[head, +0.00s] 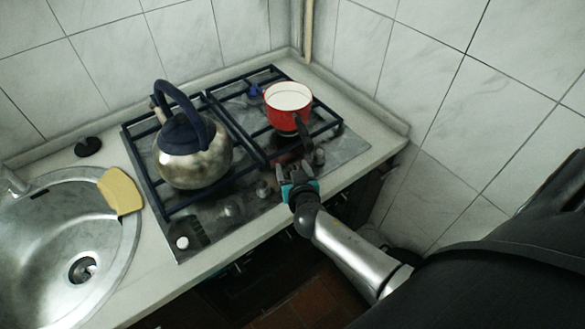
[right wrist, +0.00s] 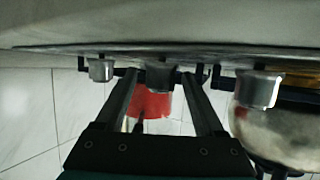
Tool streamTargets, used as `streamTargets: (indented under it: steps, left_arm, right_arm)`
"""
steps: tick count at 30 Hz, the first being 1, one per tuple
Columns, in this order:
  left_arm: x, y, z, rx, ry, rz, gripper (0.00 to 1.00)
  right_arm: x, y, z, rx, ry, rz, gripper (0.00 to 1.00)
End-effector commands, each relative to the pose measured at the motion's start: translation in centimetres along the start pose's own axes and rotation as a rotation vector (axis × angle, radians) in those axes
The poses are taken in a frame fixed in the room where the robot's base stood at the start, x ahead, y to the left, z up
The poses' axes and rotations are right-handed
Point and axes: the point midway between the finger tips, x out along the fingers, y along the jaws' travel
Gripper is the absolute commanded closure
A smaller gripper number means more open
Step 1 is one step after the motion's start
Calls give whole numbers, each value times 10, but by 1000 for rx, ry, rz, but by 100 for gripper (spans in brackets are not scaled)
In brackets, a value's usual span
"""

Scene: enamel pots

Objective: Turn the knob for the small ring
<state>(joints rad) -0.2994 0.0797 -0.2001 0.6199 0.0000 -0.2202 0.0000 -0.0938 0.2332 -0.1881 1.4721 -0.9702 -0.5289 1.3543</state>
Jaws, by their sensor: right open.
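My right gripper (head: 293,174) is at the front of the steel hob (head: 345,147), among the row of knobs. It is open, and in the right wrist view its fingers (right wrist: 162,82) point at a middle knob (right wrist: 159,74), which shows between the fingertips. I cannot tell whether they touch it. One knob (head: 319,156) shows to the right of the gripper, and others (head: 263,188) (head: 230,208) to its left. Which knob belongs to the small ring is not marked in view. My left gripper is not in view.
A red pot (head: 284,120) with a dark handle stands on the right-hand grate, its handle reaching towards my gripper. A steel kettle (head: 194,163) stands on the left grate. Tiled wall closes the right.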

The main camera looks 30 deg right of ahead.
Motion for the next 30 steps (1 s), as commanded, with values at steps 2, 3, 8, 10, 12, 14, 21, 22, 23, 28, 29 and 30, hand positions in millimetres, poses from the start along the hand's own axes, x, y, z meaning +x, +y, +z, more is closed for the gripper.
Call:
streamTargets:
  steps: [2, 3, 8, 10, 12, 14, 21, 22, 23, 28, 29, 30]
  left_arm:
    - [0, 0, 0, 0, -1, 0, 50]
    - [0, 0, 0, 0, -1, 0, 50]
    - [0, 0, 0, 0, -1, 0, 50]
    - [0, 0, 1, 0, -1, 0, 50]
    - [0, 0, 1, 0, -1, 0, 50]
    - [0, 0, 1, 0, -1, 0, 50]
    - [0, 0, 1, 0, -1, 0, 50]
    - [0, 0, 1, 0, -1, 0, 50]
    - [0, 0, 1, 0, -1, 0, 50]
    - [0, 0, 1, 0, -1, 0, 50]
    - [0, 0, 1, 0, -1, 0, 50]
    - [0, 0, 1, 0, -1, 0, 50]
  right_arm:
    - [0, 0, 0, 0, 0, 0, 29]
    - [0, 0, 0, -1, 0, 0, 29]
    - [0, 0, 0, -1, 0, 0, 40]
    - [0, 0, 0, -1, 0, 0, 48]
    - [0, 0, 0, -1, 0, 0, 56]
    - [0, 0, 0, -1, 0, 0, 63]
    - [0, 0, 0, -1, -1, 0, 90]
    - [0, 0, 0, -1, -1, 0, 93]
    - [0, 0, 0, -1, -1, 0, 96]
    - [0, 0, 0, -1, -1, 0, 100]
    - [0, 0, 0, -1, -1, 0, 100]
    - [0, 0, 0, -1, -1, -1, 100]
